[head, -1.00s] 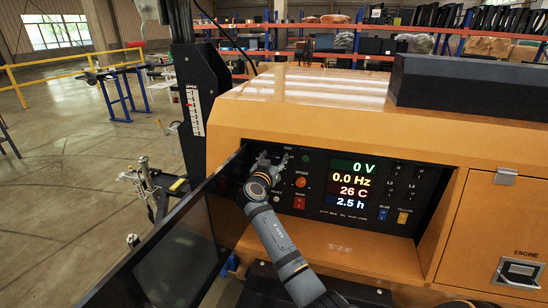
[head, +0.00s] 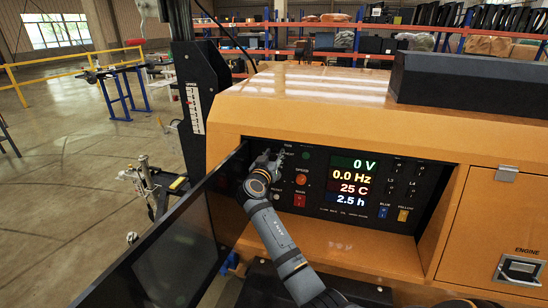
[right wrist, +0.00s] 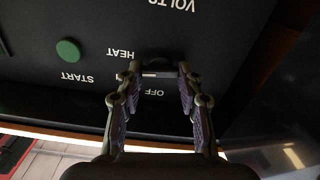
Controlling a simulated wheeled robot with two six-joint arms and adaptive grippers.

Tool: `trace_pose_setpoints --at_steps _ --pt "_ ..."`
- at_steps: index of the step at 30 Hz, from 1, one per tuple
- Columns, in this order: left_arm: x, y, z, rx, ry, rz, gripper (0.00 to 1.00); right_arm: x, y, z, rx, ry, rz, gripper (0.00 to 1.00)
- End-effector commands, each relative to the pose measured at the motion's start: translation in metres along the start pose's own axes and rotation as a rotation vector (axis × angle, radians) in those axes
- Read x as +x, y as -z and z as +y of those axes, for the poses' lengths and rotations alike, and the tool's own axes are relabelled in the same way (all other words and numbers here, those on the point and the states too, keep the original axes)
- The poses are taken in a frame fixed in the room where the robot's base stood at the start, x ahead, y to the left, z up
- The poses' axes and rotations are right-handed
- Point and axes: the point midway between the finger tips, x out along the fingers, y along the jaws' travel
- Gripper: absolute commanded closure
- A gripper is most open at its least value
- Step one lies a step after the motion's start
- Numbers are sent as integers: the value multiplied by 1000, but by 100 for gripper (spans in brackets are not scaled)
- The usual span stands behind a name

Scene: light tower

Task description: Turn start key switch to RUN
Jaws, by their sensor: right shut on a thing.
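The black control panel (head: 325,168) is set into the orange generator housing. In the right wrist view the start key switch (right wrist: 150,74) is a small dark part with a light bar, between the HEAT and OFF lettering, which appears upside down. My right gripper (right wrist: 156,72) is shut on the switch, one finger on each side. In the head view my right gripper (head: 266,162) is at the panel's upper left and hides the switch. Which position the switch points to cannot be told for sure. My left gripper is not in view.
A green button (right wrist: 68,51) labelled START is beside the switch. The lit display (head: 351,183) reads 0 V, 0.0 Hz, 25 C and 2.5 h. An open dark panel door (head: 165,245) stands close along the left of my right arm.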

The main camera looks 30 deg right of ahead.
Motion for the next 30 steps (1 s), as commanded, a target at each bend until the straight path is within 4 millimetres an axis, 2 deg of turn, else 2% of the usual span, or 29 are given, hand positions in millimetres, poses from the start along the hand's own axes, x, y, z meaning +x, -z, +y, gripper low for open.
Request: trace_pose_setpoints --at_steps 6,18,30 --pt "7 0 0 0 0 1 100 0 -2 -1 -179 0 0 94" --pt "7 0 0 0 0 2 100 0 -1 -2 -482 0 -1 94" --pt "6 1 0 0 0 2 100 0 -1 -2 -621 0 -1 94"
